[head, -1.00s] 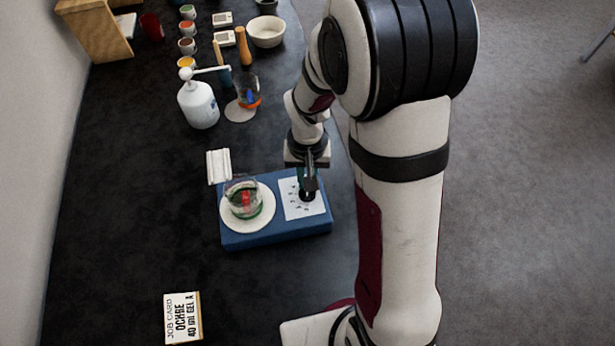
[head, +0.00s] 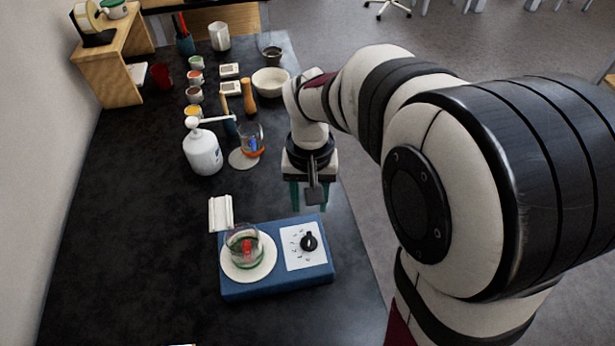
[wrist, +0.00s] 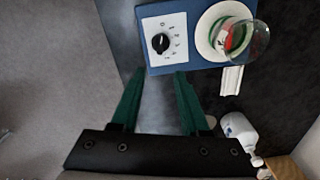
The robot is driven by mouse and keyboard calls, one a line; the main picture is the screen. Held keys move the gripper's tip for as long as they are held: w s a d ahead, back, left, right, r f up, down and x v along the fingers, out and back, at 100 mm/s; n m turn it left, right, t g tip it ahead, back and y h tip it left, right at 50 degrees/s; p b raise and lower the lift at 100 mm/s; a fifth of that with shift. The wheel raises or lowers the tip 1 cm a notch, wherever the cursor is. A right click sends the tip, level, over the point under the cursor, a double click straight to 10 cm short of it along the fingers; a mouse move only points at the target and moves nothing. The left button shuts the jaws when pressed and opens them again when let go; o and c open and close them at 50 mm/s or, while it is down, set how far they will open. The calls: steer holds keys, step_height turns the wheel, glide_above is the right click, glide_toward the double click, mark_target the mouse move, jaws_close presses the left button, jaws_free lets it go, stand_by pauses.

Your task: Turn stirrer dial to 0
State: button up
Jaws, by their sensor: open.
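The stirrer (head: 275,286) is a blue box on the dark bench with a black dial (head: 309,242) on a white scale panel (head: 293,262). The dial (wrist: 160,43) and its printed scale also show in the wrist view. I cannot read for sure which mark the dial points to. A glass beaker (head: 244,246) with green and red contents stands on the stirrer's round white plate (head: 262,270). My gripper (head: 309,204) is open and empty, raised above and behind the dial. In the wrist view its green fingers (wrist: 160,75) are apart, clear of the dial.
A white rack-like block (head: 221,213) lies behind the stirrer. A white pump bottle (head: 203,152) and another beaker (head: 251,140) stand further back at left. Several small pots and a white bowl (head: 270,81) are at the far end. The bench left of the stirrer is clear.

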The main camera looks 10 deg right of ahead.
step_height(320, 180, up, 5)
steer(key=s+a+f+m+y, duration=0.1)
steer(key=s+m, duration=0.1)
steer(key=s, duration=1.7)
steer(key=shift+s+a+f+m+y, duration=0.15)
steer(key=shift+s+a+m+y, duration=0.05)
steer(key=shift+a+m+y, duration=0.2)
